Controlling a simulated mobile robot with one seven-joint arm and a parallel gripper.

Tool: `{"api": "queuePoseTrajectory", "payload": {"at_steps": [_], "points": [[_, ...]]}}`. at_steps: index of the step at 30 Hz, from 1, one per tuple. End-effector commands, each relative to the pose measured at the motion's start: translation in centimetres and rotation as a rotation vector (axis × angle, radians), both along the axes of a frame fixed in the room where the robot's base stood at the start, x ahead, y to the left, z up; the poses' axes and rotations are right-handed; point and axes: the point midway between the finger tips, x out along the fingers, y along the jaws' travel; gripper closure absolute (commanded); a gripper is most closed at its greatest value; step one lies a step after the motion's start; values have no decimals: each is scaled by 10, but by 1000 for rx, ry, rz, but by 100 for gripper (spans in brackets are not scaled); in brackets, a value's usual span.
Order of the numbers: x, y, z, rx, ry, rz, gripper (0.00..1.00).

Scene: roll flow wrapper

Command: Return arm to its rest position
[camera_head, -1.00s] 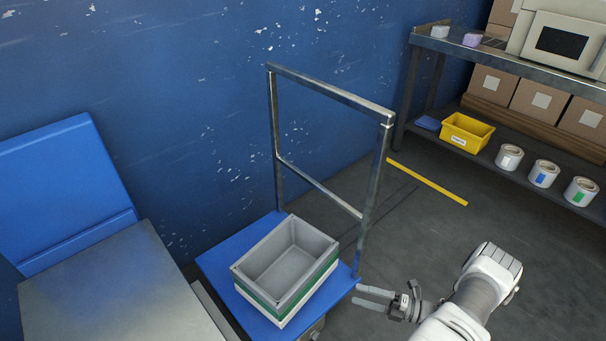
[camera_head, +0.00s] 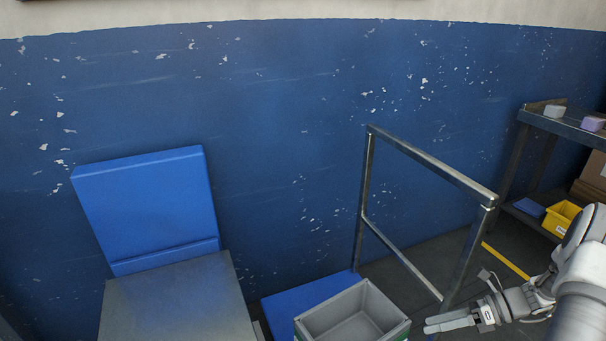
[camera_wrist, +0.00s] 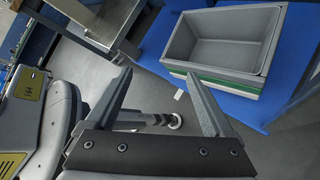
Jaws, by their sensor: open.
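My gripper (camera_head: 452,322) is at the lower right of the head view, at the end of my white and grey arm. Its fingers point left toward the grey crate (camera_head: 335,311) and stop a little to the right of it in the picture. In the wrist view the two fingers of my gripper (camera_wrist: 158,98) are spread apart with nothing between them. The grey crate (camera_wrist: 177,42) shows there as empty, on top of a green and white layer. My arm is bent and partly cut off by the right edge of the head view.
The crate stands on a blue cart platform (camera_head: 283,304) with a metal handle frame (camera_head: 432,167). A grey table (camera_head: 180,305) with a blue upright panel (camera_head: 150,210) is at left. A shelf (camera_head: 571,130) with a yellow bin (camera_head: 562,219) is at right. Dark floor lies between cart and shelf.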

Motion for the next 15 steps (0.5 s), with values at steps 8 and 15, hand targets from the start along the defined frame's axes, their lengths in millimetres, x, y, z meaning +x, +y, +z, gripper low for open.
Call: {"api": "queuePoseTrajectory", "payload": {"at_steps": [8,15], "points": [[7,30,81,-240,-237,319,13],[1,61,145,-430,-455,613,13]]}}
